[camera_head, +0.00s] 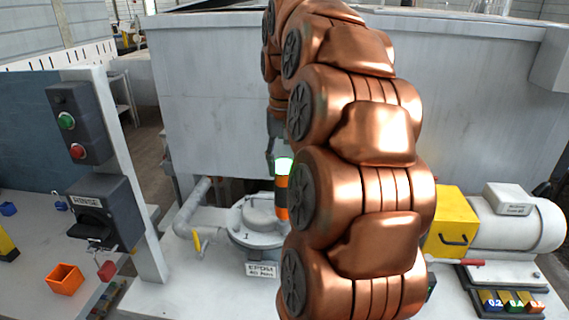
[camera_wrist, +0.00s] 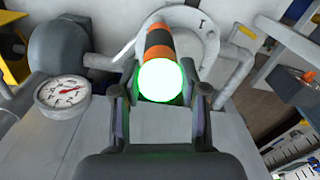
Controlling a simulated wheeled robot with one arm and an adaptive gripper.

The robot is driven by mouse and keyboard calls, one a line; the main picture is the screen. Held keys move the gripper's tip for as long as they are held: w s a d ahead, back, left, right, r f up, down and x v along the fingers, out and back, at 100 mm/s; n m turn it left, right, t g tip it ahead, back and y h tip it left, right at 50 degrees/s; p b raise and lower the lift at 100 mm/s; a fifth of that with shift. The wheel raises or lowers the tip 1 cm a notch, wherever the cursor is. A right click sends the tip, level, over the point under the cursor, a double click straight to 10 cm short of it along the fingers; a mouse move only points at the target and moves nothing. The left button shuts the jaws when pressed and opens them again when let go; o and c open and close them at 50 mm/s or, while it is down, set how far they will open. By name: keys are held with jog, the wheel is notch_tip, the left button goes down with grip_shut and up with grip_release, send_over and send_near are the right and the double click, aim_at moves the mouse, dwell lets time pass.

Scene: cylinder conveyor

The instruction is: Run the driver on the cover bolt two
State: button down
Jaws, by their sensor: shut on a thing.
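My gripper (camera_head: 279,163) is shut on the driver (camera_head: 282,190), a black and orange tool with a bright green glowing end. In the wrist view the driver (camera_wrist: 158,40) points away from my gripper (camera_wrist: 160,92) toward the round grey cover (camera_wrist: 207,45). The cover (camera_head: 250,232) has a raised centre and a "1" marked on it. The driver stands roughly upright over the cover's right side. Its far tip is hidden, so I cannot tell whether it touches a bolt. Bolt two is not distinguishable; my arm hides part of the cover.
A pipe with a yellow handle (camera_head: 197,240) is left of the cover, and an EPDM sign (camera_head: 262,270) stands in front. A yellow box (camera_head: 452,222) and motor (camera_head: 515,225) are right. A gauge (camera_wrist: 62,94) shows in the wrist view.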

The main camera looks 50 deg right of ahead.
jog(key=shift+f+b, duration=0.95)
jog(key=shift+b, duration=0.1)
dwell(2.5)
jog(key=shift+r, duration=0.2)
dwell(0.3)
jog(key=shift+r+p, duration=0.65)
jog(key=shift+r, duration=1.15)
